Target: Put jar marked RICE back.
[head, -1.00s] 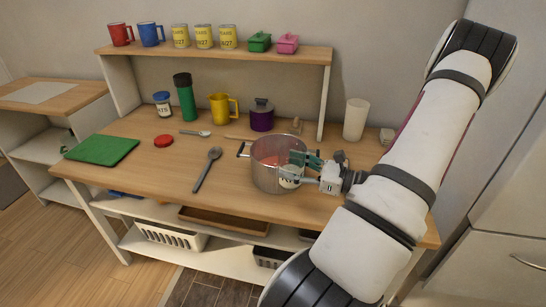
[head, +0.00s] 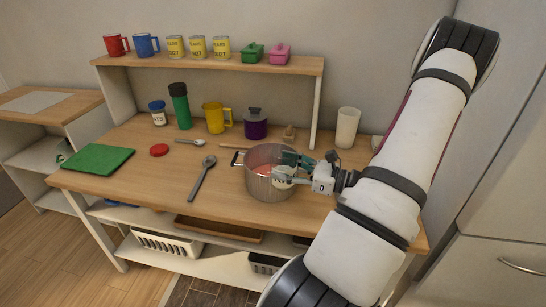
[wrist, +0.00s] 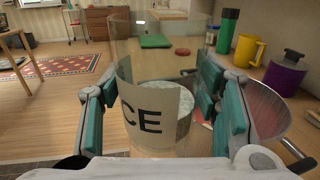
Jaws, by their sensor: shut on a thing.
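The jar marked RICE is a clear jar with a pale label (wrist: 150,122) on which the letters "CE" show, with white contents inside. My gripper (wrist: 165,110) is shut on it, with a green-padded finger on each side. In the head view my gripper (head: 296,168) is at the right side of a steel pot (head: 258,182). The jar is hard to make out there, and I cannot tell from that view whether it is beside or over the pot. In the wrist view the pot (wrist: 268,108) stands right of the fingers.
A red lid (head: 159,150), spoons (head: 202,178) and a green board (head: 98,158) lie on the worktop. Behind stand a blue-lidded jar (head: 158,113), green flask (head: 180,106), yellow mug (head: 214,117) and purple canister (head: 256,124). The upper shelf (head: 215,65) holds mugs, yellow cans and small pots.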

